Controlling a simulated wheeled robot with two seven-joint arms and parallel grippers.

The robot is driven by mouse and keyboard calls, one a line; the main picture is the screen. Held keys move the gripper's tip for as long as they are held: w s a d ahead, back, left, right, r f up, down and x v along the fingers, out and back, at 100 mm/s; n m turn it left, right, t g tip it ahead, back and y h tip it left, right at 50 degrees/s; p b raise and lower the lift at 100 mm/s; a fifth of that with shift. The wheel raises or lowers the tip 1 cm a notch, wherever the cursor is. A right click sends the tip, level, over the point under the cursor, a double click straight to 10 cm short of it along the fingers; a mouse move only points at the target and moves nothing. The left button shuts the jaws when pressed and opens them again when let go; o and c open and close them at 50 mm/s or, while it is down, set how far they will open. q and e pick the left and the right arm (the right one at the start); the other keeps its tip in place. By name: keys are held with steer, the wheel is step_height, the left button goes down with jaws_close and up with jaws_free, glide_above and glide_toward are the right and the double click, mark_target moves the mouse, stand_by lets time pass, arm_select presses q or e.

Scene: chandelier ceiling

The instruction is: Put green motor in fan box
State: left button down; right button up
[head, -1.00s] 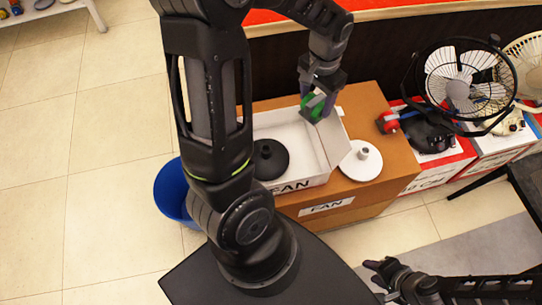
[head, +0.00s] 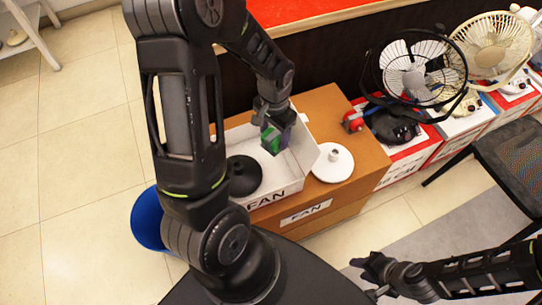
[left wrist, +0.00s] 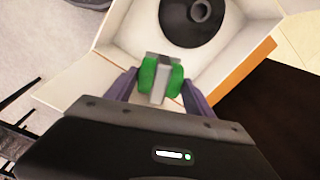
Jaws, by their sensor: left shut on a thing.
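The green motor (head: 270,138) is held in my left gripper (head: 272,134), over the right part of the white fan box (head: 262,180). In the left wrist view the green motor (left wrist: 161,78) sits between the two purple-grey fingers, with a grey piece in its middle. The fan box (left wrist: 115,22) shows beyond it, open at the top, with a black round base (head: 243,175) inside. I cannot tell whether the motor touches the box. My right gripper (head: 372,268) is at the lower right, far from the box; its fingers are too small to judge.
The box stands on a brown carton (head: 345,125) labelled FAN. A white round base (head: 333,163) lies right of the box, with a red motor (head: 353,121) further right. Fans (head: 416,72) stand on boxes at the right. A blue bin (head: 147,220) is at the left, a chair (head: 510,155) at the right.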

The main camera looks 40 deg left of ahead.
arm_select(q)
step_height(320, 180, down, 8)
steer(key=shift+r, duration=0.2)
steer(key=shift+f, duration=0.1)
steer(key=shift+f+b, duration=0.35)
steer(key=shift+f, duration=1.55)
steer(key=shift+f, duration=0.1)
steer(key=shift+c, duration=1.9)
jaws_free()
step_height(320, 180, up, 12)
steer(key=shift+r+p, duration=0.1)
steer(key=shift+p, duration=0.35)
